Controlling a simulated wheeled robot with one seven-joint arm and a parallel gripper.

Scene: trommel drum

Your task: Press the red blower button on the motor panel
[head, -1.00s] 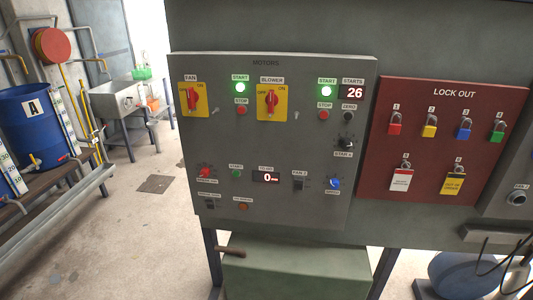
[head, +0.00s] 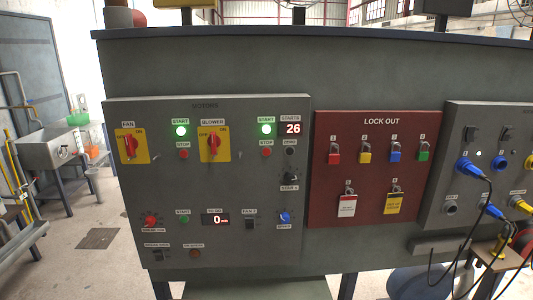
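The grey motor panel (head: 165,185) fills the left-centre of the head view. Its blower rotary switch (head: 213,146) is a red handle on a yellow plate, standing upright. To its right are a lit green start button (head: 266,129) and, below that, a small red stop button (head: 267,153). The fan switch (head: 129,146) at the left has its own lit green start button (head: 180,131) and red stop button (head: 183,154). The starts display (head: 293,129) reads 26. My gripper is not in view.
A dark red lock-out board (head: 322,200) with several coloured padlocks is right of the panel. Farther right, a grey box (head: 452,130) has blue and yellow plugs with hanging cables. A sink (head: 52,148) stands at the left. Open floor (head: 90,265) lies left of the panel.

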